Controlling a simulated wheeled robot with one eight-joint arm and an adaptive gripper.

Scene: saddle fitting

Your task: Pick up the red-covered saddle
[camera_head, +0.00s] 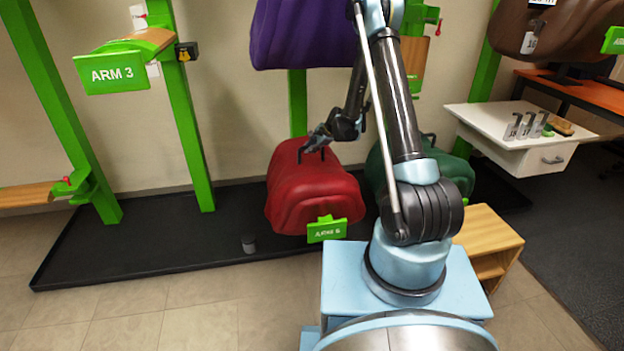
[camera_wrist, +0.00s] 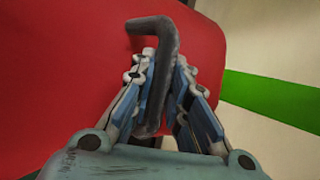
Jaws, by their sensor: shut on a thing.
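The red-covered saddle (camera_head: 312,190) is at the centre of the head view, in front of a green post and low over the black platform. A green tag reading ARM 6 (camera_head: 327,229) is at its front. My gripper (camera_head: 317,145) is at the top of the saddle. In the wrist view the red cover (camera_wrist: 60,60) fills the left and middle. A dark bent handle (camera_wrist: 157,75) rises from the cover, and my gripper (camera_wrist: 166,90) is shut on it, with the blue-padded fingers on either side. The saddle's underside is hidden.
A purple saddle (camera_head: 300,35) hangs directly above. A green saddle (camera_head: 455,170) is close on the right, partly behind my arm. The empty ARM 3 bracket (camera_head: 115,73) is at left. A white drawer table (camera_head: 520,125) and wooden stool (camera_head: 487,240) stand right. A small grey cylinder (camera_head: 249,244) sits on the platform.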

